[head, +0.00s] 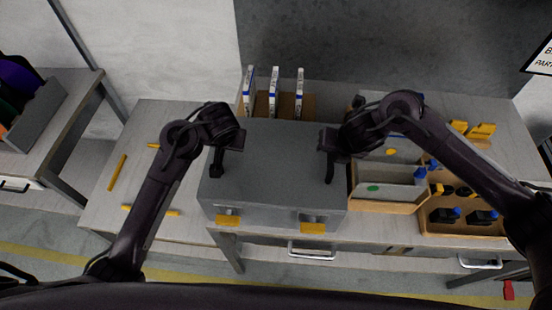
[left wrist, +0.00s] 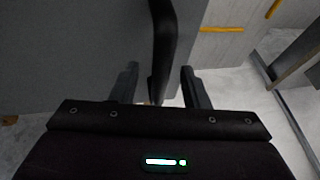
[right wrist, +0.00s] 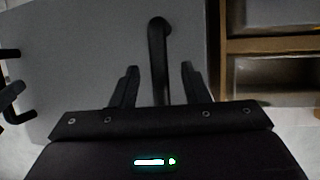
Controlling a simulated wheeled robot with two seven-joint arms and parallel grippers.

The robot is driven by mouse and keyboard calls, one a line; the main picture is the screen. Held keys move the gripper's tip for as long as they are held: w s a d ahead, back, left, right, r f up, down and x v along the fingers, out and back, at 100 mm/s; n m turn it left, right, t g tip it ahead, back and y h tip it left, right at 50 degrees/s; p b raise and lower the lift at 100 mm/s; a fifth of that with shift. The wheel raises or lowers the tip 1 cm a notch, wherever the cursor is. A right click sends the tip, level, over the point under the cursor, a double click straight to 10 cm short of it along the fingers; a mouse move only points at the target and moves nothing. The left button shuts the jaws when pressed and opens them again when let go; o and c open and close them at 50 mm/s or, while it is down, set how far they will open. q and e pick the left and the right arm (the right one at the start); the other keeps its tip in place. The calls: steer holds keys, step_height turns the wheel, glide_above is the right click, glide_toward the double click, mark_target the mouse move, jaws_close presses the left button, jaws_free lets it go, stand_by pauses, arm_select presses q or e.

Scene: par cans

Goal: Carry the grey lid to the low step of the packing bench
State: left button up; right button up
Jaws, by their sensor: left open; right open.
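The grey lid (head: 275,165) sits on a grey case with yellow latches on the bench. It has a dark bar handle at its left side (head: 218,163) and another at its right side (head: 330,168). My left gripper (head: 224,148) is at the left handle; in the left wrist view that handle (left wrist: 163,45) runs between its open fingers (left wrist: 160,82). My right gripper (head: 330,152) is at the right handle; in the right wrist view that handle (right wrist: 158,50) lies between its open fingers (right wrist: 158,82). A bench surface with yellow strips (head: 118,200), seemingly the low step, lies left of the case.
Several white-blue boxes (head: 273,92) stand in a wooden rack behind the lid. Wooden trays with parts (head: 390,207) are close on the right. Another table with a grey bin (head: 35,110) stands far left. The surface between the yellow strips is clear.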

arm_select(q)
steer(key=shift+w+a+f, duration=0.15)
steer(key=shift+w+f, duration=0.1)
steer(key=shift+f, duration=0.3)
arm_select(e)
steer(key=shift+w+a+f, duration=0.1)
steer(key=shift+w+f, duration=0.2)
steer(key=shift+f, duration=0.25)
arm_select(q)
steer(key=shift+s, duration=0.1)
arm_select(e)
steer(key=shift+s, duration=0.1)
arm_select(q)
steer(key=shift+c, duration=1.1)
arm_select(e)
steer(key=shift+c, duration=1.1)
arm_select(q)
jaws_close()
arm_select(e)
jaws_close()
arm_select(q)
steer(key=shift+r, duration=0.1)
arm_select(e)
steer(key=shift+r, duration=0.1)
